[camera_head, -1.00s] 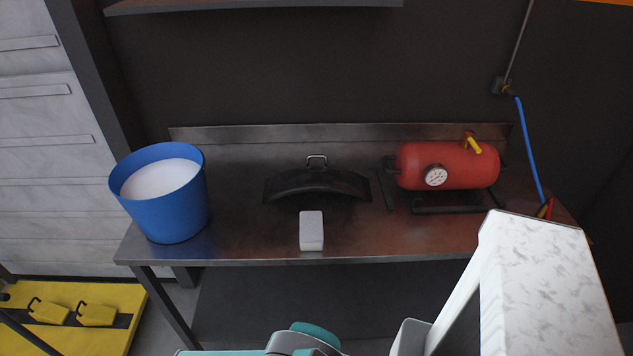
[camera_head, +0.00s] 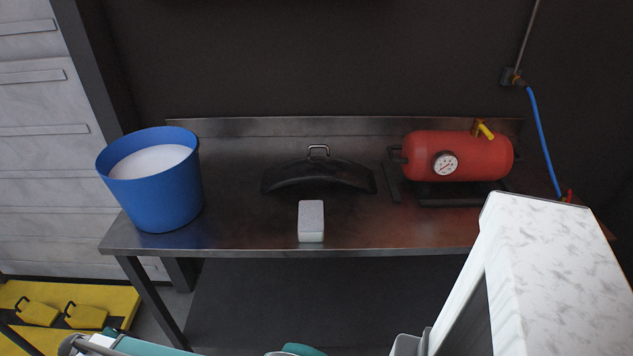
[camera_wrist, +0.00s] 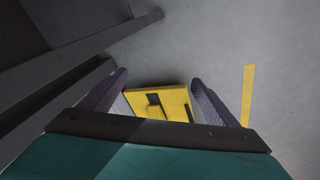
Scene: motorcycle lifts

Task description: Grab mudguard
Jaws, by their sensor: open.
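The mudguard (camera_head: 318,177) is a black curved piece lying on the metal workbench (camera_head: 250,240), arch upward. A small metal loop handle (camera_head: 318,150) shows at its top back edge. In the wrist view my gripper (camera_wrist: 160,82) is open, with its two dark fingers apart and nothing between them. It points down toward the grey floor and a yellow plate (camera_wrist: 150,100), away from the mudguard. In the head view only teal and grey parts of my arm show at the bottom edge, and the fingers are out of frame.
A white and grey sponge-like block (camera_head: 311,221) sits just in front of the mudguard. A blue bucket (camera_head: 152,190) with white contents stands at the bench's left end. A red air tank (camera_head: 458,157) with a gauge lies to the right. Yellow lift parts (camera_head: 75,300) are at lower left.

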